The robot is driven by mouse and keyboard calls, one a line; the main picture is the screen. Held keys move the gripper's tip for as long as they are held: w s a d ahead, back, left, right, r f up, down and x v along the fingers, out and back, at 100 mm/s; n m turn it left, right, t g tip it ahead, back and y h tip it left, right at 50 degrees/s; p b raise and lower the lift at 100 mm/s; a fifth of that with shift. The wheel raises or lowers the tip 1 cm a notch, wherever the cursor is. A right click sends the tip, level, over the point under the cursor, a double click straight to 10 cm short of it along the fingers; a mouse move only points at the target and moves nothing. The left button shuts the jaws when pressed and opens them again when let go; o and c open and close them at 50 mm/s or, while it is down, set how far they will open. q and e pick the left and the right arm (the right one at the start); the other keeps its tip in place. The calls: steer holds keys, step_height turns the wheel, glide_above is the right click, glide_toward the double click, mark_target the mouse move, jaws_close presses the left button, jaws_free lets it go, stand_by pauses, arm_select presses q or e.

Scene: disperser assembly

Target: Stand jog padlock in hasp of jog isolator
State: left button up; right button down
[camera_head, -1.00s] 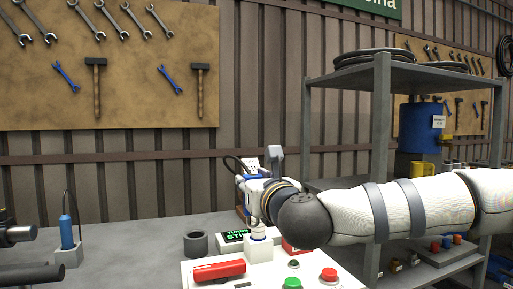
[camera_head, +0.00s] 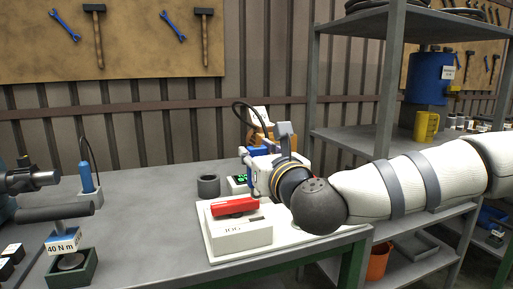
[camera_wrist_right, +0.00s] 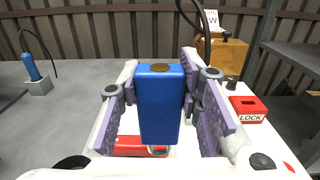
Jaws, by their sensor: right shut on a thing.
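My right gripper (camera_wrist_right: 160,100) is shut on an upright blue block with a round brown spot on top, which looks like the padlock (camera_wrist_right: 160,108). Its lower end and any shackle are hidden. In the head view my right gripper (camera_head: 262,178) is partly hidden by its own wrist, above the back of a white panel (camera_head: 207,228). A white box that seems marked JOG (camera_head: 238,236), apparently the isolator, stands at the panel's front left with a red bar (camera_head: 234,206) on top. The red bar also shows below the padlock in the wrist view (camera_wrist_right: 130,146). No hasp is clear. My left gripper is out of view.
A red LOCK box (camera_wrist_right: 248,110) stands right of the gripper. A dark ring (camera_head: 208,186) and a green-lit display (camera_head: 238,184) are behind the panel. A tool marked 40 N m (camera_head: 62,244) stands at left. Shelving (camera_head: 392,100) rises at right. The bench between is clear.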

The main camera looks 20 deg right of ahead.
step_height(320, 180, down, 4)
steer(key=shift+r+b, duration=0.1)
steer(key=shift+b, duration=0.65)
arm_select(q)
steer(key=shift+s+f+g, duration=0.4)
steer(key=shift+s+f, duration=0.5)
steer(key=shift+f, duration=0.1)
arm_select(e)
steer(key=shift+r, duration=0.1)
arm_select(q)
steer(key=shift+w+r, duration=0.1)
arm_select(e)
steer(key=shift+f, duration=0.2)
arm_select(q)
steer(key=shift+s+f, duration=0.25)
arm_select(e)
steer(key=shift+f, duration=0.35)
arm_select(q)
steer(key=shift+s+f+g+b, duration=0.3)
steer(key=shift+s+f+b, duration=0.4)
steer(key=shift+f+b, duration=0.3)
arm_select(e)
steer(key=shift+f, duration=1.8)
steer(key=c, duration=1.1)
jaws_free()
